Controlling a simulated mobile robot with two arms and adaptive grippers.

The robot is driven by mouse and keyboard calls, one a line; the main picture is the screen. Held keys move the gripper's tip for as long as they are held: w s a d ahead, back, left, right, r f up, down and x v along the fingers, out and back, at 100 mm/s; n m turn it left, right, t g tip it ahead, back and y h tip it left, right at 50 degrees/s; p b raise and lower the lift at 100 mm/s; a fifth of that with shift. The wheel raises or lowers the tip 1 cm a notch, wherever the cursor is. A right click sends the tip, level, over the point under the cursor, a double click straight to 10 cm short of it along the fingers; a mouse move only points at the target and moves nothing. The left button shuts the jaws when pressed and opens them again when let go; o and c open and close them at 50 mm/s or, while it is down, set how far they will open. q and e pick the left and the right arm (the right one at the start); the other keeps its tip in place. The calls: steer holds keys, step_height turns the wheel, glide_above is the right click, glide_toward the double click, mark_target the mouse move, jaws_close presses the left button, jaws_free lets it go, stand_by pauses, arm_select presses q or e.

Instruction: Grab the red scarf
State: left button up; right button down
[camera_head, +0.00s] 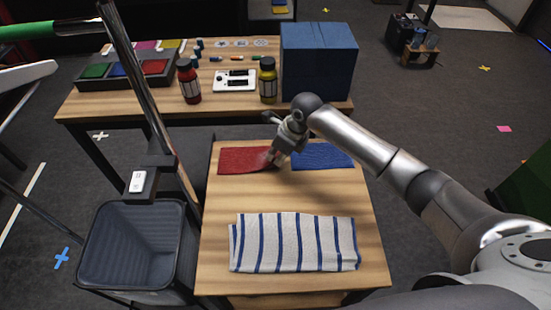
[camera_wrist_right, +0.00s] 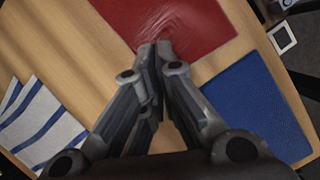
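The red scarf (camera_head: 240,161) lies folded on the near wooden table (camera_head: 216,205), at its far left. My right gripper (camera_head: 271,155) reaches down to its right edge. In the right wrist view the fingertips of my right gripper (camera_wrist_right: 158,50) are together at the edge of the red scarf (camera_wrist_right: 195,22). The cloth creases at the tips, so the gripper appears shut on it. The scarf still lies mostly flat. My left gripper is not in view.
A blue cloth (camera_head: 322,155) lies right of the red scarf, under my right arm. A striped cloth (camera_head: 295,242) lies at the table's front. A grey bin (camera_head: 136,245) stands left. Bottles and a blue box (camera_head: 320,62) stand on the table behind.

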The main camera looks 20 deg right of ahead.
step_height(320, 180, up, 8)
steer(key=p, duration=0.4)
steer(key=shift+r, duration=0.2)
step_height(320, 180, up, 18)
steer(key=p, duration=0.8)
steer(key=shift+p, duration=0.4)
